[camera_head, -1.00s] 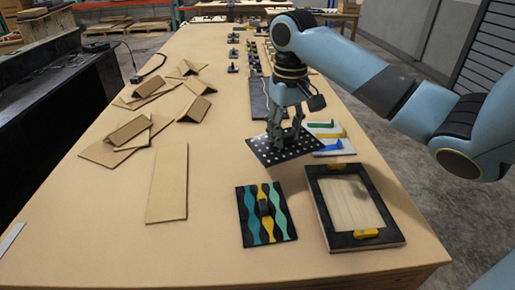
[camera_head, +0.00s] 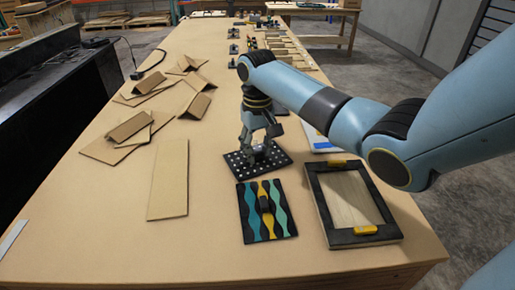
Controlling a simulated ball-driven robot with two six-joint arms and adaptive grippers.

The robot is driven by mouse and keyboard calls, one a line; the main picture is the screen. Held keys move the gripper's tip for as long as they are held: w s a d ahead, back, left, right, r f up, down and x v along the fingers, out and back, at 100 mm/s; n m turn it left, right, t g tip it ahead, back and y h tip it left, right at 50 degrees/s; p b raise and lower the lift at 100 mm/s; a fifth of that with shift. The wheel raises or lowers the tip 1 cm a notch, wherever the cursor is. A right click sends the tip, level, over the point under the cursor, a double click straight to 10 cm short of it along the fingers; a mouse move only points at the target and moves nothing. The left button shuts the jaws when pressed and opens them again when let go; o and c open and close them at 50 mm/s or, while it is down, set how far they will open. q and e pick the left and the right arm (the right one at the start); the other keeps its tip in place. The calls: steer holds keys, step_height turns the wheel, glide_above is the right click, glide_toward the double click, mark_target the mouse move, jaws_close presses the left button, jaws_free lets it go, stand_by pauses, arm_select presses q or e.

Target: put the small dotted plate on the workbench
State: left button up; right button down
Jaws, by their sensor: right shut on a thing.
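The small dotted plate (camera_head: 268,167) is black with white dots. It lies flat or nearly flat, low over the workbench, just behind the wavy-striped plate; I cannot tell whether it touches the bench. My right gripper (camera_head: 257,152) points down and is shut on the dotted plate, at its upper middle. The workbench (camera_head: 100,215) is a long tan table. My left gripper is not in view.
The wavy-striped plate (camera_head: 266,225) with a black knob lies in front. A black-framed panel (camera_head: 330,222) with yellow clips lies to the right. A bare tan board (camera_head: 168,180) and several folded cardboard pieces (camera_head: 130,127) lie to the left.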

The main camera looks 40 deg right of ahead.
mark_target(257, 152)
steer(key=shift+f, duration=0.15)
steer(key=c, duration=0.9)
jaws_free()
step_height(257, 152, up, 12)
steer(key=shift+r+b, duration=0.2)
steer(key=shift+b, duration=0.4)
steer(key=shift+f, duration=0.1)
